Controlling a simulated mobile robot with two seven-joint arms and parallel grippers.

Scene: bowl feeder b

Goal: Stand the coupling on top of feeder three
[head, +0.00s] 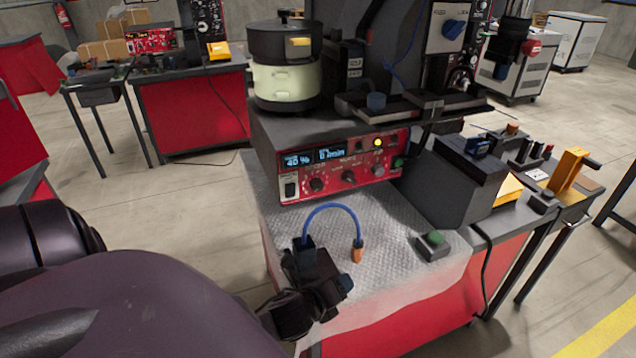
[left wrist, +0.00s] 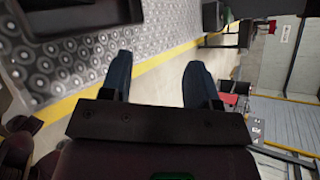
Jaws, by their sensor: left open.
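My left gripper (head: 325,268) is over the front left of the textured mat, with its blue-tipped fingers apart. In the left wrist view its fingers (left wrist: 160,75) are open, with only floor and mat edge between them. A bowl feeder with a black top and cream band (head: 287,80) stands on a grey unit with a red control panel (head: 345,167). I cannot read a number three on it. I cannot tell which thing is the coupling. A blue curved cable with an orange end (head: 357,252) shows beside the gripper; whether they touch is unclear.
A small box with a green button (head: 433,245) sits on the mat (head: 395,265) at the right. A dark grey block (head: 455,185) stands behind it. An orange stand (head: 568,170) is farther right. The mat between panel and button box is mostly clear.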

